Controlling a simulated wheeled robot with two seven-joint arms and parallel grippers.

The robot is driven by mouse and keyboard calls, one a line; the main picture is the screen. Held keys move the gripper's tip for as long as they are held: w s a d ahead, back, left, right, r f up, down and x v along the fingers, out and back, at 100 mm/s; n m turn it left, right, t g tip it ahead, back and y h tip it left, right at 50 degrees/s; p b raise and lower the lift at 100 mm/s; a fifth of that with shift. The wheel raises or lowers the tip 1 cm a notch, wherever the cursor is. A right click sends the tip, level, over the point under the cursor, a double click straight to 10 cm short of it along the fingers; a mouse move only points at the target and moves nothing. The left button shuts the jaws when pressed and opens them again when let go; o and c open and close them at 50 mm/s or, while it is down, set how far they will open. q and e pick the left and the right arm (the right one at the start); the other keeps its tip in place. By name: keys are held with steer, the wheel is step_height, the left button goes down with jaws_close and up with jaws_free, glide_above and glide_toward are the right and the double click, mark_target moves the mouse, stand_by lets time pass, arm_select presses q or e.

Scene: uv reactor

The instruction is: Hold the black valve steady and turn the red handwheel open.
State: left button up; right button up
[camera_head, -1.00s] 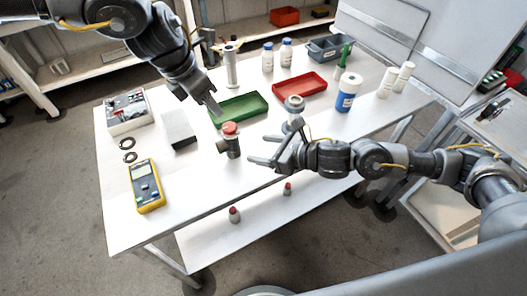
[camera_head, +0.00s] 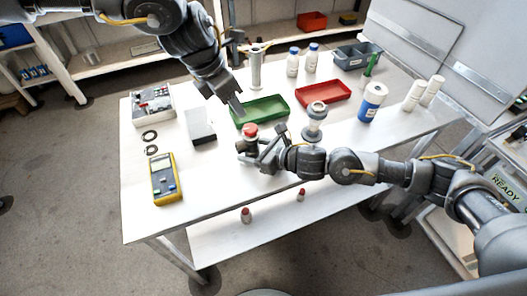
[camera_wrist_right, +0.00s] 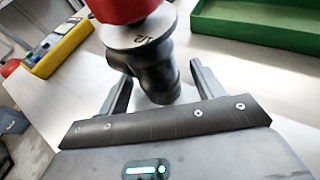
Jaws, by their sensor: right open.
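The black valve (camera_wrist_right: 155,72) stands upright on the white table with the red handwheel (camera_wrist_right: 122,8) on top. In the head view the red handwheel (camera_head: 250,131) shows near the table's middle, and the valve body is mostly hidden by my right gripper (camera_head: 252,152). In the wrist view my right gripper (camera_wrist_right: 160,92) is open, with one finger on each side of the valve body and gaps visible beside it. My left gripper (camera_head: 236,108) points down above and behind the handwheel, near the green tray, apart from the wheel. Its finger gap is unclear.
A green tray (camera_head: 262,110) lies just behind the valve, and a red tray (camera_head: 322,93) lies farther right. A white-topped metal fitting (camera_head: 315,120) stands near my right wrist. A yellow meter (camera_head: 163,180) and a white block (camera_head: 200,125) lie left. The table's front is clear.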

steer(key=shift+w+a+f, duration=0.1)
steer(key=shift+w+a, duration=0.1)
steer(key=shift+a, duration=0.05)
steer(key=shift+c, duration=0.5)
